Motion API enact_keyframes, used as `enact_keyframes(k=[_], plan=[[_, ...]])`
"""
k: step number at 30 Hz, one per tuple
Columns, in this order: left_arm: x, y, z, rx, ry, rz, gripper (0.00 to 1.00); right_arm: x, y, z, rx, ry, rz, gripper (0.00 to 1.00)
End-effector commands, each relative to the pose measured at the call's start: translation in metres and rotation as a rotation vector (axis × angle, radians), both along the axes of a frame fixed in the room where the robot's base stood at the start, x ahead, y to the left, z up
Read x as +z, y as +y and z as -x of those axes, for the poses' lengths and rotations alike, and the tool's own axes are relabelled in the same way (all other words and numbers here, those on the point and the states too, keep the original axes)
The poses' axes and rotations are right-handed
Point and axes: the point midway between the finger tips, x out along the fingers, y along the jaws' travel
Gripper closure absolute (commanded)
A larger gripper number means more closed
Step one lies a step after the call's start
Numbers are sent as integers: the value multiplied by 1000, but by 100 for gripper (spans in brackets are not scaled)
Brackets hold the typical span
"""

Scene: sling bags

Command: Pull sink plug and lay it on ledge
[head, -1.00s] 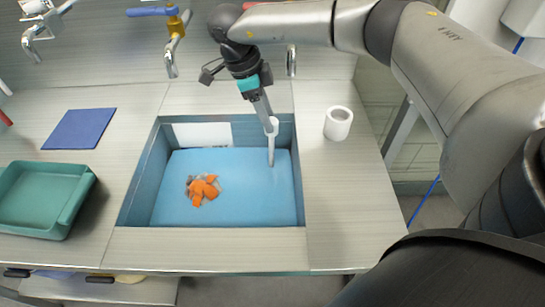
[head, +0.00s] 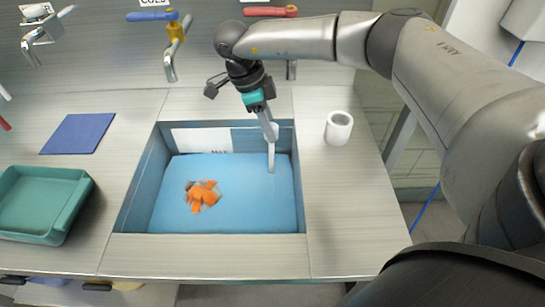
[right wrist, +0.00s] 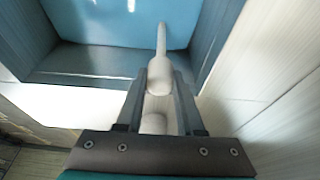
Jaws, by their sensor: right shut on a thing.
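The sink (head: 139,195) is a sunken basin holding blue water (head: 245,208). The plug (head: 271,160) is a pale, slim upright rod that stands at the right side of the basin, its lower end going into the water. My right gripper (head: 269,131) is shut on the plug's upper part. In the right wrist view, the plug (right wrist: 160,76) shows a rounded white body between the fingers (right wrist: 163,72). The plug's bottom is hidden. The ledge (head: 210,250) is the metal counter around the basin. My left gripper is not in view.
Orange pieces (head: 202,193) lie in the water, left of the plug. A white roll (head: 338,127) stands on the right counter. A blue mat (head: 77,134) and green tray (head: 42,204) lie on the left. Taps (head: 172,50) hang behind. The front counter strip is bare.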

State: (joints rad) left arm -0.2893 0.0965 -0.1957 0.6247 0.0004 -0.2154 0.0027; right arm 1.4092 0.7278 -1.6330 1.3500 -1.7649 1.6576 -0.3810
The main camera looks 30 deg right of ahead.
Motion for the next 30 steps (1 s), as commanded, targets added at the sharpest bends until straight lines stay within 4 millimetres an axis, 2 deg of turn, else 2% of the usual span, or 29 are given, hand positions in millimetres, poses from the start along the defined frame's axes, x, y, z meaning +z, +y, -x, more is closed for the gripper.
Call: enact_keyframes(k=[11,30], plan=[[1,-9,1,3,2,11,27,2,0,0,0,-1,0,100],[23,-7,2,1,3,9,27,28,0,0,0,-1,0,100]])
